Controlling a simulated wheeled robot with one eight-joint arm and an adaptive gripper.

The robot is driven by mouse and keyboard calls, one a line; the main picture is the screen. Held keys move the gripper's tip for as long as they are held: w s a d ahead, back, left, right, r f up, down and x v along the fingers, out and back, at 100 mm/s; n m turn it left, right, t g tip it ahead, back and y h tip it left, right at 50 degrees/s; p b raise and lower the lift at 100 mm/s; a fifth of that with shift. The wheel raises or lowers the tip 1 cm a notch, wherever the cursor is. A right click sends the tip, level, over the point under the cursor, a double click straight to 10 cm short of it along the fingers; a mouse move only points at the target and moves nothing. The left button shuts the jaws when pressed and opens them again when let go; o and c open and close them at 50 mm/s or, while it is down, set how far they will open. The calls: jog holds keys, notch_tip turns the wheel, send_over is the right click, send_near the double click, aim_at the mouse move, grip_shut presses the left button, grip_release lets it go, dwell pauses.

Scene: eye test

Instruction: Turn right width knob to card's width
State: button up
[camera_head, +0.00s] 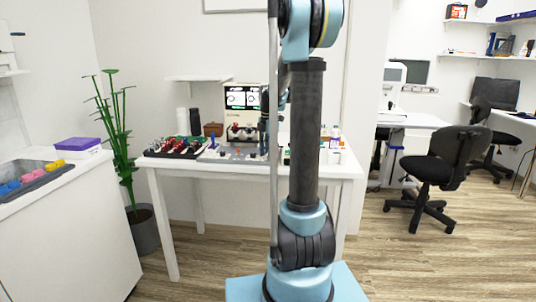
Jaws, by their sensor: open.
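The eye-test device (242,116) stands at the back of the white table (220,167). It is a pale unit with a dark screen (242,97) showing two round images. Dark and reddish parts, possibly a trial frame, sit at its front, too small to make out. I cannot tell the right width knob or the card apart at this size. My arm rises in front of the table and hides part of it. My gripper (264,149) seems to hang just right of the device, small and partly hidden by my arm; it is open, with nothing visible in it.
A dark tray of red-and-black items (177,147) lies at the table's left. Small bottles (335,131) stand at its right end. A potted plant (146,230) stands left of the table, a counter (70,235) further left. An office chair (432,170) stands right, on open floor.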

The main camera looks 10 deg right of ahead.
grip_shut()
